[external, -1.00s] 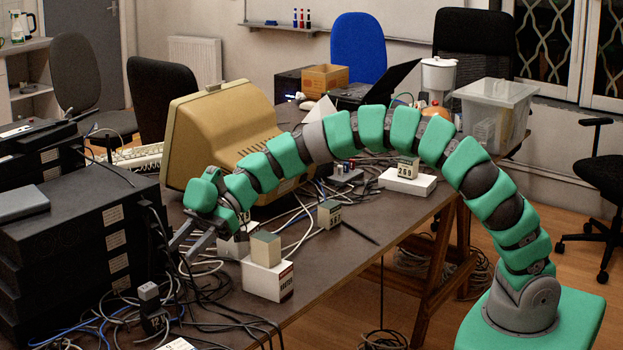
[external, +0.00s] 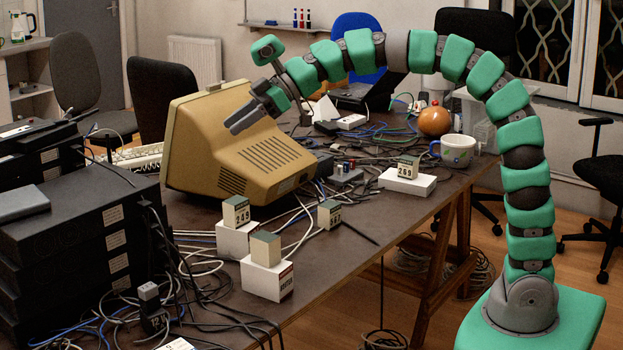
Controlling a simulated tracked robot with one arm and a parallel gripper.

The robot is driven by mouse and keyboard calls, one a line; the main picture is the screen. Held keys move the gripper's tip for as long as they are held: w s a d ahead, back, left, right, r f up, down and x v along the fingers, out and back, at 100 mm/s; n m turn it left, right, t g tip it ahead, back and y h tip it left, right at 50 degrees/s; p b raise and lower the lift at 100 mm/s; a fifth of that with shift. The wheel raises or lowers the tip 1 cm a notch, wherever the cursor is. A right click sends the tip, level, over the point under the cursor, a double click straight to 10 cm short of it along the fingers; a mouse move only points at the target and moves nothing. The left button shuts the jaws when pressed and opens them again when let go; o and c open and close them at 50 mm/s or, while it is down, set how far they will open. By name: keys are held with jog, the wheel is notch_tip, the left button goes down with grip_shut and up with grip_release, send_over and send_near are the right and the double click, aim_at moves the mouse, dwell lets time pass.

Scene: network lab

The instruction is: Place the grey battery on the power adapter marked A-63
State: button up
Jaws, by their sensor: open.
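My gripper (external: 238,118) is open and empty, raised in front of the beige monitor. Several small grey-topped blocks with number labels are in view. One marked 249 (external: 236,211) rests on a white box (external: 233,240) below the monitor. Another grey-beige block (external: 265,248) sits on a white box (external: 267,279) nearer the front edge. A block marked 269 (external: 408,167) sits on a white box (external: 406,183) at the right. A smaller labelled block (external: 329,214) stands among the cables. I cannot read A-63 on any box, nor tell which block is the grey battery.
The beige monitor (external: 225,140) stands just behind and below my gripper. Black stacked units (external: 80,240) fill the left. Loose cables cover much of the table (external: 350,270). An orange ball (external: 434,121) and a mug (external: 456,151) are at the right. The table's front middle is fairly clear.

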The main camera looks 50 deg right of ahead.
jog(key=s+d+r+m+t+h, duration=0.4)
jog(key=s+d+r, duration=0.3)
jog(key=d+r, duration=0.4)
jog(key=s+d+r+m+t+h, duration=0.5)
jog(key=s+d+r+m+h, duration=0.1)
jog(key=d+r, duration=0.6)
jog(key=d+m, duration=0.1)
jog(key=d, duration=0.1)
jog(key=shift+s+d+r, duration=0.2)
jog(key=shift+s+d, duration=0.15)
jog(key=shift+s, duration=0.05)
notch_tip(320, 180, up, 6)
jog(key=p, duration=0.6)
jog(key=shift+r, duration=0.1)
